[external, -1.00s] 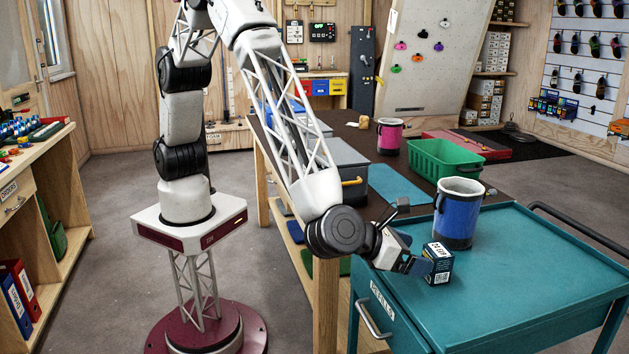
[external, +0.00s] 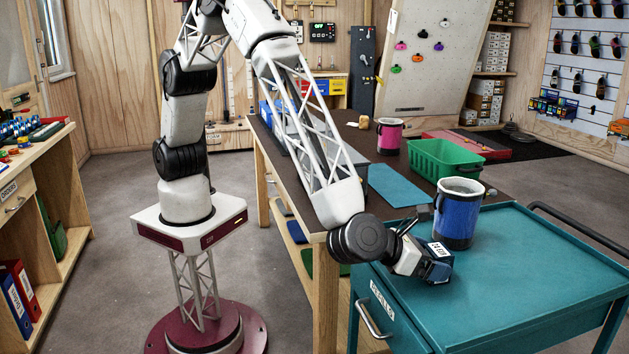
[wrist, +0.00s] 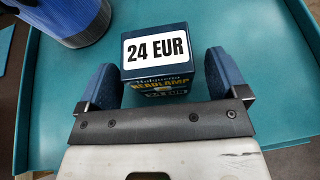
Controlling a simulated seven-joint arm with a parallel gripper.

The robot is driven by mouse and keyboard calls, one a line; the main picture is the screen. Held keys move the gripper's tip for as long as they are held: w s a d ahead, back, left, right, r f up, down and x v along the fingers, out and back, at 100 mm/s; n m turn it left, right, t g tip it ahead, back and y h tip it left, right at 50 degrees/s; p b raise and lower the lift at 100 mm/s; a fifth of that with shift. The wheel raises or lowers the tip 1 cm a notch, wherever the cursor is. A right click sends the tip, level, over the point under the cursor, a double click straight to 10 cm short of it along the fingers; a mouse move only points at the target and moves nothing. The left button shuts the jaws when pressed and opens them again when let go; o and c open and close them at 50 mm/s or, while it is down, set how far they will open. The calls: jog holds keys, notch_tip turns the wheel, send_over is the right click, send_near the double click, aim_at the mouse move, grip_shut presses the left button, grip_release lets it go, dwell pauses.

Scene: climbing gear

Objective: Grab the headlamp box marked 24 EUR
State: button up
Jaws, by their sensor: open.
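The headlamp box (wrist: 156,68) is small and dark blue, with a white label reading 24 EUR on its top. In the external view the box (external: 439,249) stands upright on the teal cart top (external: 500,300), partly hidden by my gripper. My gripper (wrist: 154,85) is open, with one blue finger on each side of the box. A gap shows between each finger and the box in the wrist view. In the external view my gripper (external: 432,262) is low over the cart, at the box.
A blue chalk bucket (external: 458,214) stands on the cart close behind the box; it also shows in the wrist view (wrist: 70,15). A green crate (external: 444,160) and a pink bucket (external: 389,136) stand on the wooden table behind. The cart's right side is clear.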

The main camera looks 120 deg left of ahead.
aim_at(438, 249)
jog(key=shift+x, duration=1.1)
jog(key=c, duration=1.1)
jog(key=shift+o, duration=0.2)
jog(key=shift+r, duration=0.1)
jog(key=shift+r, duration=0.8)
jog(key=shift+s+r, duration=0.15)
jog(key=shift+r, duration=0.8)
jog(key=s, duration=0.5)
jog(key=s+a, duration=0.1)
jog(key=s, duration=0.4)
jog(key=s+a+r, duration=0.1)
jog(key=s, duration=0.4)
jog(key=shift+s+a+r, duration=0.1)
jog(key=shift+s+a, duration=0.15)
jog(key=shift+s, duration=0.05)
